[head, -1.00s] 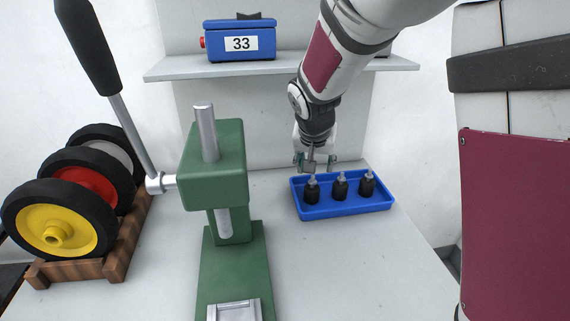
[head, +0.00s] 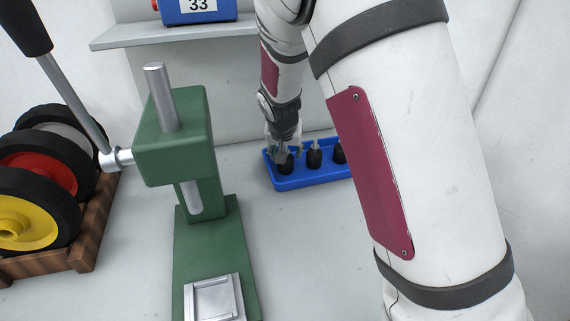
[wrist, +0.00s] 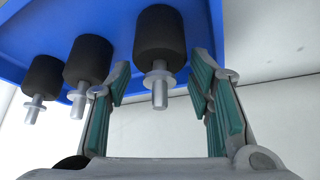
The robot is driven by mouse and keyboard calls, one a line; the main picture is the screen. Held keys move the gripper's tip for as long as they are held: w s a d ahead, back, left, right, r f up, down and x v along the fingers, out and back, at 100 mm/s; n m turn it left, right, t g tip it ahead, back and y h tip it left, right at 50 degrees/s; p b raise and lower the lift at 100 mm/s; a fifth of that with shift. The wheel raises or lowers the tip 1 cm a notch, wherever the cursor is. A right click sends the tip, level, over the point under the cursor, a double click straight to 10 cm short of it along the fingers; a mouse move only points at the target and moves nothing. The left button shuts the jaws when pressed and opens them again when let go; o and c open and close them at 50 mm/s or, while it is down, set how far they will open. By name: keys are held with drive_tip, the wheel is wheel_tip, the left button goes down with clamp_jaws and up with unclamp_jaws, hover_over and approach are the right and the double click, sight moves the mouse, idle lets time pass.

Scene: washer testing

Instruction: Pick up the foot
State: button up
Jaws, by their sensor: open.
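Three black rubber feet with metal studs pointing up stand in a row in a blue tray (head: 312,181). My gripper (head: 284,149) is over the leftmost foot (head: 286,166) in the head view, partly covering its top. In the wrist view my gripper (wrist: 160,84) is open, with its green-padded fingers on either side of the nearest foot (wrist: 160,38). The stud of this foot points into the gap, and clear space shows between it and both fingers. The middle foot (head: 314,158) and the right foot (head: 339,153) stand beside it.
A green press (head: 175,140) with a long lever stands left of the tray. Several wheels sit on a wooden rack (head: 80,250) at far left. A shelf (head: 130,36) with a blue box (head: 195,12) is behind. My arm blocks the right side.

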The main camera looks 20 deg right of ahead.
drive_tip(key=shift+x, duration=1)
drive_tip(key=c, duration=1.1)
drive_tip(key=shift+o, duration=0.2)
